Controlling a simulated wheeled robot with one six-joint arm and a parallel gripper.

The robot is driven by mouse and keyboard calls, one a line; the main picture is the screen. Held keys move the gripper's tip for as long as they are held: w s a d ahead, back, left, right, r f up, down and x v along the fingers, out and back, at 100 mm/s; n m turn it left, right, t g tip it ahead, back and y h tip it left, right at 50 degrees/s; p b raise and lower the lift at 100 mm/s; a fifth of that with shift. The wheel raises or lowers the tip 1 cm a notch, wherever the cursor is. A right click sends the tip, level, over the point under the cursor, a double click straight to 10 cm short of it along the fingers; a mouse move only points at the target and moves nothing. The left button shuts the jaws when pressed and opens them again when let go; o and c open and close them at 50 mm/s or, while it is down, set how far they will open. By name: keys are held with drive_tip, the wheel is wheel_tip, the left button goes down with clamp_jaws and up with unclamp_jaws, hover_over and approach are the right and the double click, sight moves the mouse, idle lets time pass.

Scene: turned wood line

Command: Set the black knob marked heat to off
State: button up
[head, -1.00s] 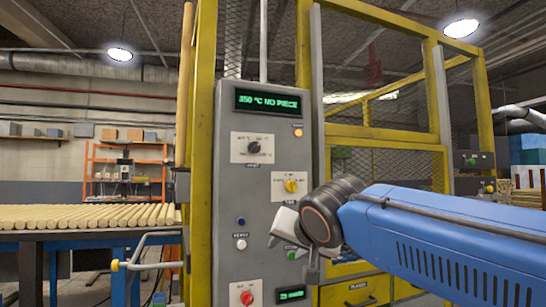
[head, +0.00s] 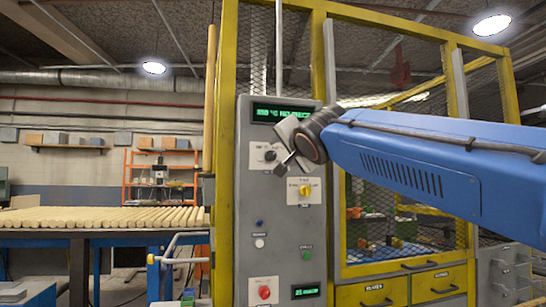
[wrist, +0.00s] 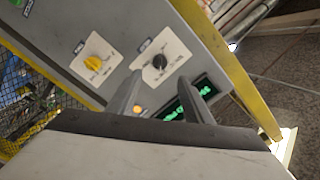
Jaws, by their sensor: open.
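The black knob (head: 270,156) sits on a white plate in the upper part of the grey control panel (head: 255,210). It also shows in the wrist view (wrist: 159,62), just beyond my fingertips and apart from them. Its label is too small to read. My gripper (head: 283,160) is in front of the panel at the knob's right, partly covering the plate. In the wrist view my gripper (wrist: 160,85) has its two fingers apart with nothing between them. The green display (head: 282,114) above the knob is partly hidden by my arm.
A yellow knob (head: 305,190) is below and right of the black one. A white button (head: 259,243), a green button (head: 306,255) and a red knob (head: 264,292) are lower. Yellow mesh framing (head: 228,60) surrounds the panel. Wooden rods (head: 110,217) lie at the left.

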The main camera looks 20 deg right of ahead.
sight(272, 155)
drive_tip(key=w, duration=1.1)
drive_tip(key=shift+w, duration=0.25)
drive_tip(key=shift+c, duration=0.7)
drive_tip(key=c, duration=0.9)
